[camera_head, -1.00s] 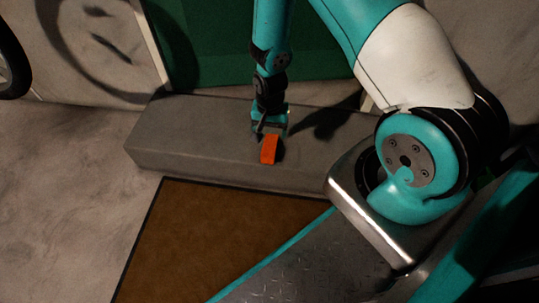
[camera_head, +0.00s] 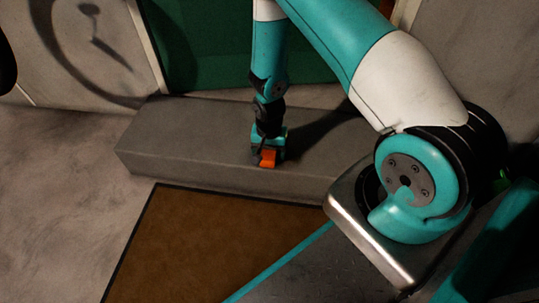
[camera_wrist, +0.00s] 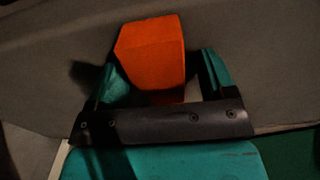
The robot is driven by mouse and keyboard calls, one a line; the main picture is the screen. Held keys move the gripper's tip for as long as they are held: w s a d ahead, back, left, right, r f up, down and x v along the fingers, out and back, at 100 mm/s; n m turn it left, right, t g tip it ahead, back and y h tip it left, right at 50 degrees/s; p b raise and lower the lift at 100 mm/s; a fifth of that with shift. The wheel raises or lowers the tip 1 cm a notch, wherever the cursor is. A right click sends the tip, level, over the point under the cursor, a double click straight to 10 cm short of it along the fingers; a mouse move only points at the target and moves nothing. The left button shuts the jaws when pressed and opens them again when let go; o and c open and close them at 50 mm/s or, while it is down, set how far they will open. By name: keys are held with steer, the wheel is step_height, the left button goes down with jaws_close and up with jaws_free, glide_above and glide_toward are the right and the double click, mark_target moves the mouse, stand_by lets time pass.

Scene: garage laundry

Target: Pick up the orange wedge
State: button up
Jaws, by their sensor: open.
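The orange wedge (camera_head: 268,158) lies on the grey concrete step, near its front edge. My gripper (camera_head: 266,156) is low over the step at the wedge and hides its rear part in the head view. In the wrist view the wedge (camera_wrist: 152,52) shows large, with the open fingers of my gripper (camera_wrist: 160,80) on either side of its near end. A narrow gap shows beside the wedge on the right. Whether either finger touches it I cannot tell.
The grey step (camera_head: 180,135) stands before a green door (camera_head: 205,50). A brown mat (camera_head: 215,240) lies on the floor in front of it. The step's top is clear to the left of the wedge.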

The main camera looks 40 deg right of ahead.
steer(key=c, duration=1)
steer(key=shift+r, duration=0.1)
